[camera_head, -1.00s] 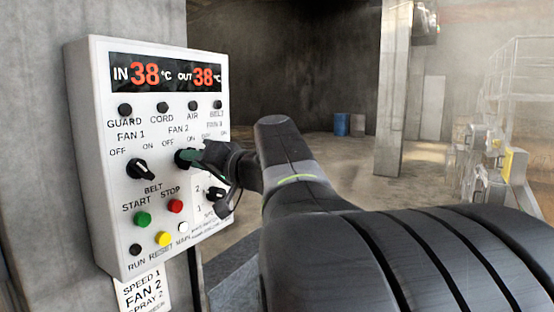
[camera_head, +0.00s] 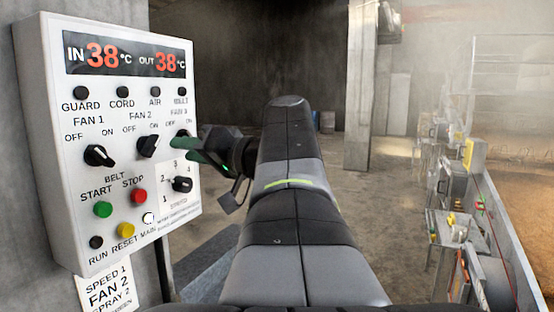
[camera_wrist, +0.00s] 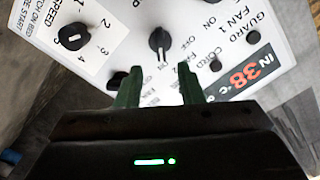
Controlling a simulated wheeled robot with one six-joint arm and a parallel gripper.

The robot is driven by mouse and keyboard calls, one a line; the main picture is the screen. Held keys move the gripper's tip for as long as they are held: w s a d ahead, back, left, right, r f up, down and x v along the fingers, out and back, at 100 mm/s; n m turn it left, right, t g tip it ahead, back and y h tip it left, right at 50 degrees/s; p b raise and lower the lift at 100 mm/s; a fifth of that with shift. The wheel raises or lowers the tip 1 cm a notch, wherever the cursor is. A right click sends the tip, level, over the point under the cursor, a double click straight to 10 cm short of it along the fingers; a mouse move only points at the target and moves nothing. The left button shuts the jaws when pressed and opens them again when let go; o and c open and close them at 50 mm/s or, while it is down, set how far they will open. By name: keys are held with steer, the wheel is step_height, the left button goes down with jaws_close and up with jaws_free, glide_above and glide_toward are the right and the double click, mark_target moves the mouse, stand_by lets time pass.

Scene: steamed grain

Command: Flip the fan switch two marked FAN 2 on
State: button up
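The FAN 2 knob (camera_head: 147,145) is a black rotary switch in the middle of the fan row on the white control panel (camera_head: 120,195). It is in full view in the head view, and its bar appears slanted up to the right, toward ON. In the wrist view I take the knob at the top centre (camera_wrist: 159,42) to be FAN 2; its white mark points down, on the ON side. My gripper (camera_wrist: 158,82) has two green fingers apart with nothing between them. In the head view my gripper (camera_head: 188,150) is right of FAN 2, partly covering the FAN 3 knob.
The panel also carries the FAN 1 knob (camera_head: 99,155), the SPEED knob (camera_head: 182,184), a green START button (camera_head: 103,209), a red STOP button (camera_head: 138,196) and a yellow RESET button (camera_head: 126,230). The display (camera_head: 125,55) reads 38 and 38.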

mark_target(155, 146)
steer(key=shift+b+v, duration=0.6)
steer(key=shift+v, duration=2.1)
steer(key=shift+p+x, duration=2.2)
steer(key=shift+x, duration=4.65)
steer(key=shift+d, duration=0.1)
